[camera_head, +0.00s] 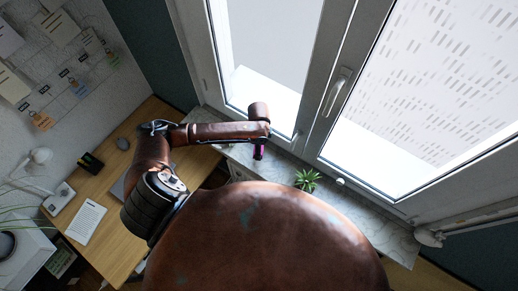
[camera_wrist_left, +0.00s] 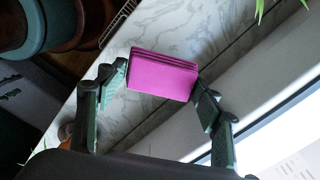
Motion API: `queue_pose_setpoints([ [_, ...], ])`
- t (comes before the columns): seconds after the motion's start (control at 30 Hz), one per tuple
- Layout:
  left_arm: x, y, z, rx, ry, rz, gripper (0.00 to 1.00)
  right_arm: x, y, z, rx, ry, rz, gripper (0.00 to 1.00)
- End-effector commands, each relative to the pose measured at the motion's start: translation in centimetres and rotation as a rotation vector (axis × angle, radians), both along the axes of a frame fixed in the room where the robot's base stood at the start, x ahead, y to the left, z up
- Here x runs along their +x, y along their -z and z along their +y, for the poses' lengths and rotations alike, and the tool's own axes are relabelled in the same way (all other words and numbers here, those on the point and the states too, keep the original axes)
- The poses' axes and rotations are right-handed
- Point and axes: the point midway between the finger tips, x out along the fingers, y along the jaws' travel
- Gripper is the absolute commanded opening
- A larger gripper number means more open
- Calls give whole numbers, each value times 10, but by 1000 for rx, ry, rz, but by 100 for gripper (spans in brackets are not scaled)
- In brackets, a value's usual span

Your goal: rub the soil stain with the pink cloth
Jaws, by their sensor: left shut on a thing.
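My left gripper (camera_wrist_left: 159,78) is shut on the pink cloth (camera_wrist_left: 162,76), a folded block with several layers at its edge, held between the two fingers over the marble sill. In the head view, the pink cloth (camera_head: 259,152) shows as a small patch below the end of my left arm, with the left gripper (camera_head: 259,147) mostly hidden there. I cannot tell whether the cloth touches the sill. No soil stain can be made out in either view. My right gripper is not in view.
The marble windowsill (camera_head: 370,217) runs along the window, with a potted green plant (camera_head: 307,180) on it, right of the cloth. A window handle (camera_head: 337,93) juts out above.

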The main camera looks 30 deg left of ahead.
Motion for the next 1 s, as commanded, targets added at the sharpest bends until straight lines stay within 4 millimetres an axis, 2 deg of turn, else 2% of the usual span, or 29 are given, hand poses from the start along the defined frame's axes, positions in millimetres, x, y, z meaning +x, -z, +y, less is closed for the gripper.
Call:
queue_pose_setpoints([
  [0.37,0,-4,0,0,0,-1,38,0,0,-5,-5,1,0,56],
  [0.7,0,-29,0,1,1,-1,38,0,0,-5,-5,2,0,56],
  [1.0,0,-30,0,1,0,0,38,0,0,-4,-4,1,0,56],
])
